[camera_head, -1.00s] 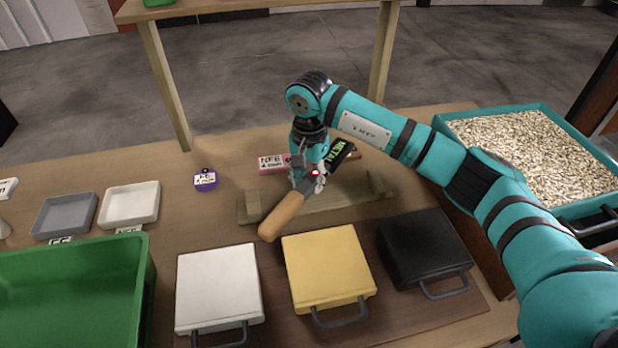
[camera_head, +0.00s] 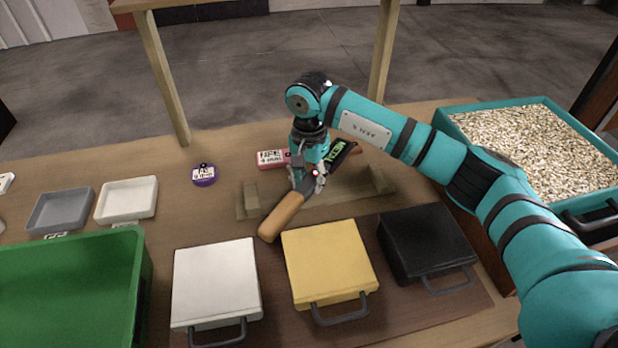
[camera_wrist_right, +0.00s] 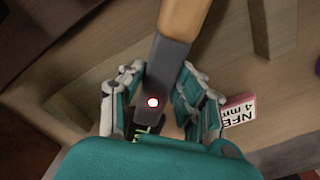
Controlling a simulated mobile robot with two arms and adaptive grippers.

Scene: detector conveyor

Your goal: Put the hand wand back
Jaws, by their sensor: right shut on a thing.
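The hand wand (camera_head: 281,215) has a wooden handle and a dark body with green lettering and a small red light. My right gripper (camera_head: 308,180) is shut on its dark body near the handle. The wand lies diagonally over the wooden cradle (camera_head: 347,197), with its handle toward the front left. The cradle has a raised post at each end. I cannot tell whether the wand touches it. In the right wrist view, the fingers (camera_wrist_right: 162,98) sit on either side of the wand (camera_wrist_right: 168,62). My left gripper is not in view.
White (camera_head: 215,285), yellow (camera_head: 327,262) and black (camera_head: 425,243) cases lie in front of the cradle. A pink block (camera_head: 272,159) is close behind it, a purple disc (camera_head: 204,176) to the left. A green bin (camera_head: 140,290) and a teal tray of pellets (camera_head: 455,122) flank the area.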

